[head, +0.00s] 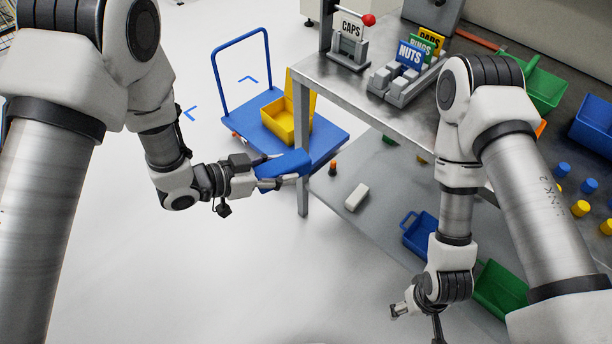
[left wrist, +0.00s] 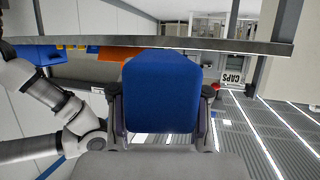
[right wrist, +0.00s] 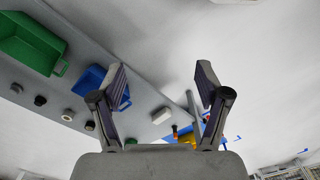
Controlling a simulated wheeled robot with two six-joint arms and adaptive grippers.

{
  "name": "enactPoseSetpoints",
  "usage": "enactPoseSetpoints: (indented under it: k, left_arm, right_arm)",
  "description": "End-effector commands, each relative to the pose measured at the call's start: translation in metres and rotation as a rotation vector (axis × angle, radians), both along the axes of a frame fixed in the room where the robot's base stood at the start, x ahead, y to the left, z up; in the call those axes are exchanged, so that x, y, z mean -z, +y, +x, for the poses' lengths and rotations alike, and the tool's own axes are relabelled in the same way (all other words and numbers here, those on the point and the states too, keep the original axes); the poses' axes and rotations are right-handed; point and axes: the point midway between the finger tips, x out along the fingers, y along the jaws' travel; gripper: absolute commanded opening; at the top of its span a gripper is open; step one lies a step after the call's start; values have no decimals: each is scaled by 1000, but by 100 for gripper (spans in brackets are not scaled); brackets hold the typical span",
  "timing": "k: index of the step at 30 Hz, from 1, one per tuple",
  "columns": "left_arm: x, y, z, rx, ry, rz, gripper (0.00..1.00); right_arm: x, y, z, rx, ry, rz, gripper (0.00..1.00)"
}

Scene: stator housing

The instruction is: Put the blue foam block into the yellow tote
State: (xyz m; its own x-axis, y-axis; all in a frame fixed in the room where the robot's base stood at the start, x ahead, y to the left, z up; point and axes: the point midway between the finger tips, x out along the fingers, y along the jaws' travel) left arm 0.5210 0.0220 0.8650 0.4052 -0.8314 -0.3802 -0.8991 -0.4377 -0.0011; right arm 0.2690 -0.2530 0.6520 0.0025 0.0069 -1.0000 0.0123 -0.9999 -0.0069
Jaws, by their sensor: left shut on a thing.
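The blue foam block (head: 284,165) is held in my left gripper (head: 272,171), in front of the blue cart and near the bench leg. In the left wrist view the block (left wrist: 162,90) sits between the two fingers and fills the middle. The yellow tote (head: 281,121) stands on the cart, beyond and above the block in the head view, with a raised yellow panel at its right. A bit of yellow shows in the right wrist view (right wrist: 187,137). My right gripper (right wrist: 160,95) is open and empty; in the head view it hangs low beside the bench.
The blue cart (head: 323,137) has an upright handle at its far left. The metal bench (head: 335,82) with sign holders stands right of it. Its lower shelf (head: 376,180) carries a white block (head: 356,197) and a blue bin (head: 420,236). The floor at left is clear.

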Motion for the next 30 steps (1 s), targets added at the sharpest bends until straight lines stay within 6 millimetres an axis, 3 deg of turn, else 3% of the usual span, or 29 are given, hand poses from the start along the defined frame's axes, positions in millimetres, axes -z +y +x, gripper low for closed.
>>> enactPoseSetpoints:
  k: [5, 9, 13, 16, 19, 23, 26, 30]
  left_arm:
    - [0, 0, 0, -1, 0, 0, 22]
    - [0, 0, 0, -2, 1, -1, 22]
    - [0, 0, 0, -3, 1, 0, 22]
    - [0, 0, 0, -3, 1, 0, 22]
    - [0, 0, 0, -3, 1, 0, 22]
    - [0, 0, 0, -3, 1, 0, 22]
    - [0, 0, 0, -3, 1, 0, 22]
    - [0, 0, 0, -3, 1, 0, 22]
  right_arm:
    - [0, 14, 30, -396, -144, 39, 76]
    - [-11, 57, 92, -974, -488, 86, 76]
    - [-52, 109, 151, -1488, -949, 27, 76]
    - [-104, 144, 183, -1797, -1375, -111, 76]
    - [-154, 164, 196, -1958, -1749, -259, 76]
    - [-197, 170, 204, -2008, -2024, -318, 76]
    - [-207, 168, 214, -2011, -2037, -357, 76]
    - [-207, 182, 218, -2018, -2036, -355, 76]
